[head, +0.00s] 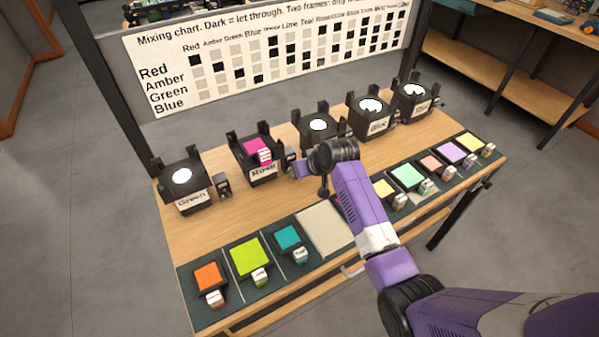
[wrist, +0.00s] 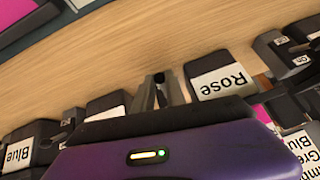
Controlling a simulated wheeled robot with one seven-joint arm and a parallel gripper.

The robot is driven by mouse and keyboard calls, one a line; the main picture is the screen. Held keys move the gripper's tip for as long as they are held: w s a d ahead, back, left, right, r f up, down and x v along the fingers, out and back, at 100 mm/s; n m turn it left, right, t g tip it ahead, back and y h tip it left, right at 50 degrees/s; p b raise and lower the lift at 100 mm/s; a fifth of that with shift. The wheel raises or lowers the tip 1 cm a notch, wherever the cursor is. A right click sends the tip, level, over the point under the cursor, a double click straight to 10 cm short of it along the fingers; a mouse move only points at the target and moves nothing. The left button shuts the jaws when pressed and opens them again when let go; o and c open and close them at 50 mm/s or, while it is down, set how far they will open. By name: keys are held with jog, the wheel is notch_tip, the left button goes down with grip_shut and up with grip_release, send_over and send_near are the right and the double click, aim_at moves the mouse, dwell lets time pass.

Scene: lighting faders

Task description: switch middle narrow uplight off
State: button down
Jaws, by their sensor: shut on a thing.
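Several black uplights stand in a row on the table. The middle one (head: 318,125) has a bright white top; my arm hides its label. Left of it is the uplight labelled Rose (head: 262,170), with a pink filter on top; its label also shows in the wrist view (wrist: 222,82). A small dark switch box (head: 290,158) stands between these two. My gripper (wrist: 162,80) points down there, its fingertips close together on a small dark part, apparently this switch. The head view mostly hides the fingers. I cannot tell which uplights are narrow.
The Green uplight (head: 190,195) is at the left and the Blue one (head: 375,122) at the right, both with white tops. Colour filters, such as an orange one (head: 208,276), lie along the front edge. A mixing chart (head: 165,62) stands behind the table.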

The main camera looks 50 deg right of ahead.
jog(key=c, duration=1.4)
grip_release()
jog(key=shift+o, duration=0.2)
jog(key=v, duration=0.7)
jog(key=shift+s+r, duration=0.25)
jog(key=shift+r, duration=0.05)
